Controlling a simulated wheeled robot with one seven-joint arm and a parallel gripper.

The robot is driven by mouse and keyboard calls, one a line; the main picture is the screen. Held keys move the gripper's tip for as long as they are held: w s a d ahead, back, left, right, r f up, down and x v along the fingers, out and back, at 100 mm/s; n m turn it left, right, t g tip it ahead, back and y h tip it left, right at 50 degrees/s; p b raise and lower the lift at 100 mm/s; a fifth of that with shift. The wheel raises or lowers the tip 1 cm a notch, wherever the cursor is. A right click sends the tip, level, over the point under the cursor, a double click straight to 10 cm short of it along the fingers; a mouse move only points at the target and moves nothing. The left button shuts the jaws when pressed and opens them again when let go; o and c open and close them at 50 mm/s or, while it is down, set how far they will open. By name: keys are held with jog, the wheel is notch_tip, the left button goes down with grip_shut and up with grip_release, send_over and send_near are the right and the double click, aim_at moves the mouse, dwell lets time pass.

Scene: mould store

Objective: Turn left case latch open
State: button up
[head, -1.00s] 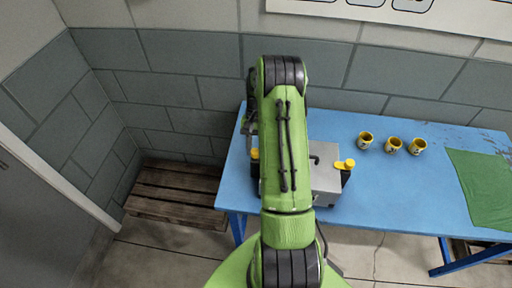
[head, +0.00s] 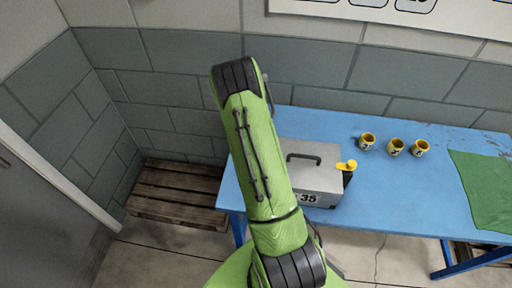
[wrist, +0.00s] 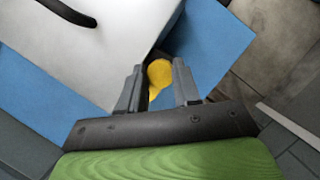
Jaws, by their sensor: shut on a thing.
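The grey case (head: 312,168) stands on the blue table, with a black handle (head: 303,157) on its lid and a number on its front. Its right latch (head: 347,165) is yellow and sticks out at the right end. The left latch is hidden behind my arm in the head view. In the wrist view, the yellow left latch (wrist: 159,78) sits at the case's edge between the fingers of my gripper (wrist: 159,69), which is shut on it. My gripper is hidden in the head view.
The blue table (head: 400,190) holds several things: three yellow cups (head: 395,147) right of the case and a green cloth (head: 485,185) at the far right. A wooden pallet (head: 180,190) lies on the floor at left. The wall is close behind the table.

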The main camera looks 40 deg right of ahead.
dwell(0.4)
jog(key=o, duration=1)
jog(key=shift+o, duration=0.2)
jog(key=p+v, duration=0.1)
jog(key=v, duration=1.4)
jog(key=shift+w+r+p, duration=0.2)
jog(key=shift+r+p, duration=0.15)
jog(key=shift+p, duration=0.05)
jog(key=shift+a, duration=0.1)
